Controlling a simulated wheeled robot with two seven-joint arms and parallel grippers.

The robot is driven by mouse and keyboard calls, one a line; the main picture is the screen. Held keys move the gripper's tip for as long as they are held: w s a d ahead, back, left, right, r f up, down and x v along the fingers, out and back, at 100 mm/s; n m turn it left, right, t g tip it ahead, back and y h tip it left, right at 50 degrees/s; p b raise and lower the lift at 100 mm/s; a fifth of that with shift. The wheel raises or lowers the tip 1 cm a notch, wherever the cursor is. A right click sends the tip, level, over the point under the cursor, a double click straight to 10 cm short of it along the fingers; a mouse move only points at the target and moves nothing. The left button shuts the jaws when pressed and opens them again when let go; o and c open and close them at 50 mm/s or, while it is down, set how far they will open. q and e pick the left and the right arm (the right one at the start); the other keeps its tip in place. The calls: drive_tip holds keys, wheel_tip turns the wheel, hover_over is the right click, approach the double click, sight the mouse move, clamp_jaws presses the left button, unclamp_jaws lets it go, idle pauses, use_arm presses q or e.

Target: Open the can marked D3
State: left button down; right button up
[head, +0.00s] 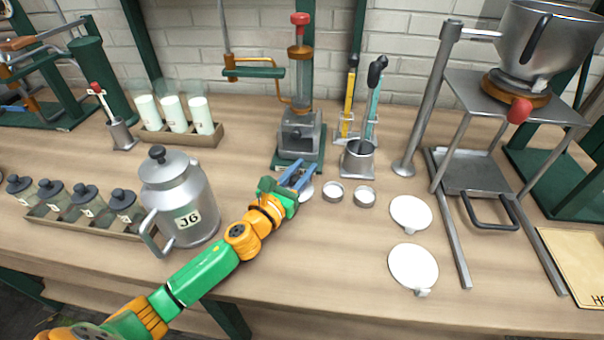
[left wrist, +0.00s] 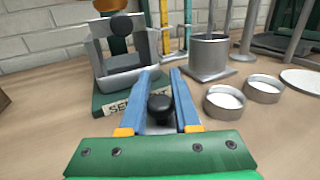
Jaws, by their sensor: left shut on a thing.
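My left gripper (head: 297,177) is over the middle of the bench, in front of the green-based press. In the left wrist view its blue fingers (left wrist: 163,100) are closed around a black knob (left wrist: 160,108). A pale round edge (head: 305,192) shows beside the fingers in the head view; what the knob belongs to is mostly hidden. The large grey metal can (head: 182,205) at left is marked J6, with its black-knobbed lid on. Several small jars with black-knobbed lids stand in a tray (head: 88,235); their labels are too small to read. I see no D3 marking. My right gripper is not in view.
The press (head: 298,140) stands behind the gripper. Two small round dishes (head: 333,191) (head: 364,196) and two white discs (head: 411,213) (head: 413,268) lie to the right. A metal stand (head: 470,170) is further right. The front middle of the bench is clear.

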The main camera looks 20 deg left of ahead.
use_arm(q)
drive_tip(key=c, duration=0.6)
unclamp_jaws()
drive_tip(key=shift+c, duration=0.2)
drive_tip(key=shift+r, duration=0.15)
drive_tip(key=s, duration=0.3)
drive_tip(key=s+a+b, duration=0.1)
drive_tip(key=s, duration=0.6)
drive_tip(key=shift+s+a+f, duration=0.1)
drive_tip(key=shift+a+f, duration=0.1)
drive_tip(key=shift+a, duration=0.1)
drive_tip(key=shift+s+a+r+b, duration=0.1)
drive_tip(key=shift+s+b, duration=0.05)
drive_tip(key=shift+s, duration=0.3)
drive_tip(key=shift+s+a+r+b, duration=0.1)
drive_tip(key=shift+s+b, duration=0.05)
drive_tip(key=shift+s, duration=0.25)
